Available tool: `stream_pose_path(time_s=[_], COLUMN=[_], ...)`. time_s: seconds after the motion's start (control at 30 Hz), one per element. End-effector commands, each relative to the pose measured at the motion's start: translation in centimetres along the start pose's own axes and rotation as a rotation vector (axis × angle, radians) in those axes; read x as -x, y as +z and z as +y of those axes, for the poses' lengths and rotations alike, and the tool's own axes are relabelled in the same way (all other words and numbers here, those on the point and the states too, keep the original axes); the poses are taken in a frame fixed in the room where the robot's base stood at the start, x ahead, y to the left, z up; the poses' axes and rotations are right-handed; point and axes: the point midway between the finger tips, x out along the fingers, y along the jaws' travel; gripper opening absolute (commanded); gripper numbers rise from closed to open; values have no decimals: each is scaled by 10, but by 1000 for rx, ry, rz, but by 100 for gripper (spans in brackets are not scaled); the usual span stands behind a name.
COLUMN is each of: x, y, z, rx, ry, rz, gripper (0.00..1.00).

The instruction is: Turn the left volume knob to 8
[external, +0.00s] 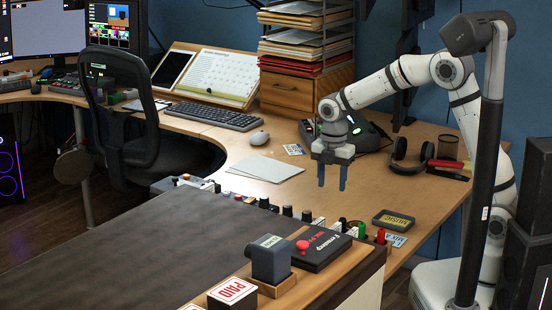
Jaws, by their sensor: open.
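My gripper (332,185) points down with its two blue fingers apart and nothing visible between them. It is in front of a dark device (370,138) with a small green-lit part, on the right of the wooden desk. My gripper and wrist cover part of this device. I cannot make out a left volume knob or any number scale at this size. I cannot tell whether the knob is on this device or elsewhere.
Black headphones (410,157) lie right of the device. A row of small knob-like objects, including a red one (381,236), lines the near desk edge. A yellow-labelled dark box (393,220) lies nearby. Paper trays (307,40) stand behind. Bare desk (300,194) lies left of my gripper.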

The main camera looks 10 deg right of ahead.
Motion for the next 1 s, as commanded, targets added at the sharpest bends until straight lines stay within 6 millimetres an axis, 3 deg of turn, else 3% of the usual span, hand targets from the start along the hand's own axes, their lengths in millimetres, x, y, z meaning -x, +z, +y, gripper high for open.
stream_pose_path(time_s=[0.03, 0.1, 0.27, 0.73, 1.0], x=[11, 10, 5, -59, -74], y=[-23, -45, -71, -73, -72], z=[15, 29, 42, 42, 41], rx=[127, 269, 438, 455, 454], ry=[-13, -20, -31, -32, -30], rz=[2, 3, 6, 6, 6], gripper=[47, 47, 47, 47, 47])
